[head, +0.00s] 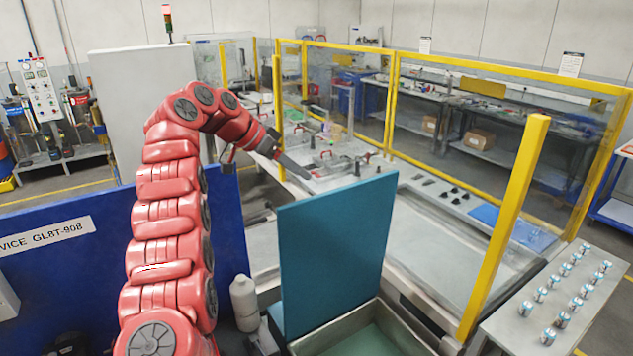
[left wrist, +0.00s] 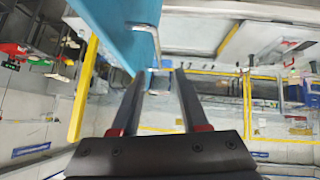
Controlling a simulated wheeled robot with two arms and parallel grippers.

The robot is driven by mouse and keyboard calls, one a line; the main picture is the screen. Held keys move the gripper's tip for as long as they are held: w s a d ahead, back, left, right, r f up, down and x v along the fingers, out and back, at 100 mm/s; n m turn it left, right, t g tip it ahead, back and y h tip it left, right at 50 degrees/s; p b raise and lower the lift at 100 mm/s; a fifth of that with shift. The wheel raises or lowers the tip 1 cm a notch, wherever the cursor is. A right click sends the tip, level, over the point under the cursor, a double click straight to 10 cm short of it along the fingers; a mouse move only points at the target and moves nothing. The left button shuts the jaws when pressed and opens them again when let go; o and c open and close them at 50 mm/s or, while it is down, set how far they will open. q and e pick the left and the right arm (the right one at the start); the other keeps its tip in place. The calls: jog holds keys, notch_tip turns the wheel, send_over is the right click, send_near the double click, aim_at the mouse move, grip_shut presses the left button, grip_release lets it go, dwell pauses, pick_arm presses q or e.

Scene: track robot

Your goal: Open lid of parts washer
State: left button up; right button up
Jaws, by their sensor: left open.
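The parts washer's teal lid (head: 335,255) stands upright at the back of its grey basin (head: 345,336), so the washer is open. Part of the basin's greenish inside shows at the bottom of the head view. My left gripper (head: 297,168) is above and behind the lid's top edge, apart from it in the head view. In the left wrist view the two dark fingers (left wrist: 160,78) are spread with nothing clearly between them. The lid (left wrist: 122,32) shows beyond them, with a thin metal handle (left wrist: 156,42) near the fingertips. My right gripper is not in view.
A yellow-framed clear fence (head: 515,215) and a grey worktable (head: 455,240) lie behind and right. Several small cans (head: 562,318) stand on a bench at the right.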

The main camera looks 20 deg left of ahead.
pick_arm(q)
jog(key=p+v, duration=0.1)
jog(key=v, duration=0.4)
jog(key=shift+f, duration=0.1)
dwell(0.4)
